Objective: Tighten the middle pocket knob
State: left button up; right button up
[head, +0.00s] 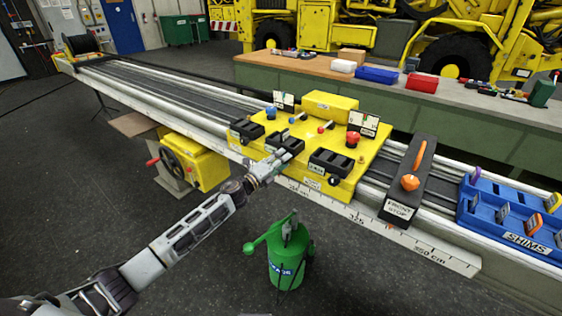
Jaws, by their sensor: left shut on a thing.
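A yellow carriage (363,160) sits across the long rail, with three black pockets on its front side. The middle pocket (287,143) lies between the left pocket (247,130) and the right pocket (331,162). My left gripper (279,158) is at the front face of the middle pocket, shut at the place of the middle pocket knob. The fingers hide that knob, so its turn cannot be seen. Black knobs show below the left pocket (244,140) and the right pocket (334,181). My right gripper is out of view.
A black front stop (407,185) with an orange handle and a blue shims tray (510,212) sit farther right on the rail. A green grease pump (287,258) stands on the floor below. A yellow handwheel box (190,160) is at left. A workbench (450,95) stands behind.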

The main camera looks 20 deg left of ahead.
pick_arm(q)
jog(key=m, duration=0.2)
jog(key=shift+m, duration=0.3)
jog(key=o, duration=0.9)
jog(key=shift+o, duration=0.7)
jog(key=v, duration=1.2)
jog(key=shift+r, duration=0.15)
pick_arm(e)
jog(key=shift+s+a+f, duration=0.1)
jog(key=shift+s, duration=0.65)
